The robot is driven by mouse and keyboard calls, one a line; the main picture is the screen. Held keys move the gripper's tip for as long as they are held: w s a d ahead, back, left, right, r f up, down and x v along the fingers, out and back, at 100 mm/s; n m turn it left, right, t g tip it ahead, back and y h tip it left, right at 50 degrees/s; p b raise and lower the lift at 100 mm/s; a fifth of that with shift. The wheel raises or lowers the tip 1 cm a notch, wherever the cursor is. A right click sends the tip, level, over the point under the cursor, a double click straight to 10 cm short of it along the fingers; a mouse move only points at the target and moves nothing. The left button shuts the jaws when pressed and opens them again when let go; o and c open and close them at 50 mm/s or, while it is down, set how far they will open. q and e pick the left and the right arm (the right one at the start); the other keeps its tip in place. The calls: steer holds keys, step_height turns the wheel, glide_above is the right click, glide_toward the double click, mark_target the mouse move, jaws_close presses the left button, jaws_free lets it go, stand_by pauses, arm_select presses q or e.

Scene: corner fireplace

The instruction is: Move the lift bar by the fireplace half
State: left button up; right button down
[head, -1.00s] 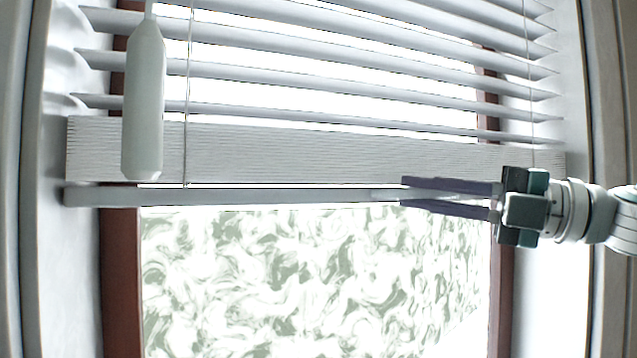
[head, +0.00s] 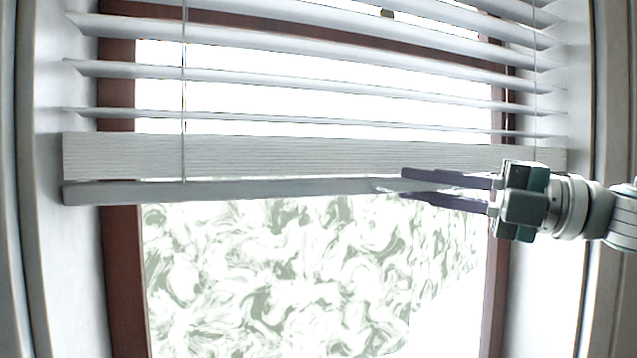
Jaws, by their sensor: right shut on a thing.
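The lift bar (head: 240,190) is a thin pale grey bar running across the window in the head view, just under the blind's wide ribbed bottom rail (head: 310,155). Its left end shows at the window frame. My right gripper (head: 404,184) comes in from the right, with one dark finger above the bar and one below. It is shut on the lift bar, right of the bar's middle. The fingers and gripper body hide part of the bar's right side. My left gripper is not in view.
White slats (head: 310,77) hang above the rail, with a thin cord (head: 184,90) in front at the left. Brown window frame (head: 123,270) and pale side walls flank the blind. Patterned glass (head: 280,270) lies below, with clear room in front.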

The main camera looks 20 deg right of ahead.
steer(key=c, duration=0.9)
jaws_free()
steer(key=b+v, duration=0.2)
steer(key=v, duration=0.8)
steer(key=shift+b, duration=0.4)
